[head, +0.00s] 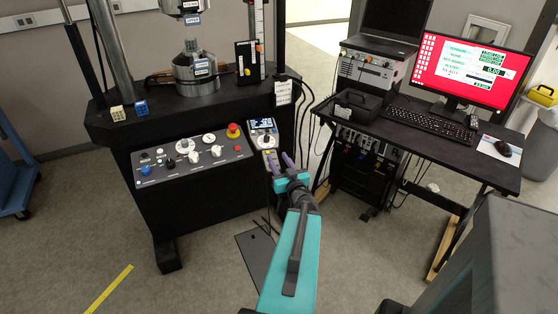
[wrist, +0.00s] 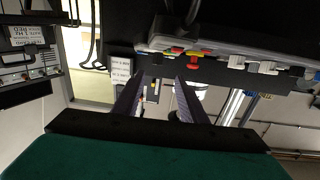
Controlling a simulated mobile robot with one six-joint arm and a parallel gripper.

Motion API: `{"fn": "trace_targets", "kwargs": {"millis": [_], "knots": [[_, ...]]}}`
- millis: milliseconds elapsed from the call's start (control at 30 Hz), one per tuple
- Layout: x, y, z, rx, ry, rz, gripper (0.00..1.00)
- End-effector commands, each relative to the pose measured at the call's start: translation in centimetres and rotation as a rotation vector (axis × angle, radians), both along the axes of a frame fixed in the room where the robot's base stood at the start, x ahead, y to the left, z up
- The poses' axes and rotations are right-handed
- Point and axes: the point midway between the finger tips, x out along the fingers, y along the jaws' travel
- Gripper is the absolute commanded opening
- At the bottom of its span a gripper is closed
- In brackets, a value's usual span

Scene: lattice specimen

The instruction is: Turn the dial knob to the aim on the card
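A small grey handset (head: 265,141) with a lit display hangs at the right end of the machine's front. A round dial knob (head: 267,143) seems to sit below the display, but its pointer is too small to read. A white card (head: 283,92) with dark print hangs above and to its right; it also shows in the wrist view (wrist: 121,70), its print unreadable. My gripper (head: 280,156) has its two purple fingers apart and empty, just below and right of the handset. In the wrist view the open fingers (wrist: 160,80) have nothing held between them, and I cannot make out the dial knob.
The sloped control panel (head: 160,174) with a red mushroom button (head: 233,131) and white knobs is left of the handset. Cables hang beside the machine. A desk (head: 433,133) with a keyboard and monitor (head: 472,70) stands right. Floor is open at the left front.

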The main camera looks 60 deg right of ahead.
Motion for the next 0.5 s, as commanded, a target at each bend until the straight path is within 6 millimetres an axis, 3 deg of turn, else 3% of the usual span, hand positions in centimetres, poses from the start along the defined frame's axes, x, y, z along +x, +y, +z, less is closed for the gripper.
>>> {"fn": "trace_targets", "kwargs": {"millis": [167, 333, 500], "knots": [[2.0, 1.2, -0.5, 0.008, 0.004, 0.028, 0.39], [5.4, 3.4, -1.6, 0.025, 0.014, 0.072, 0.39], [8.5, 5.6, -4.0, 0.064, 0.058, 0.071, 0.39]]}}
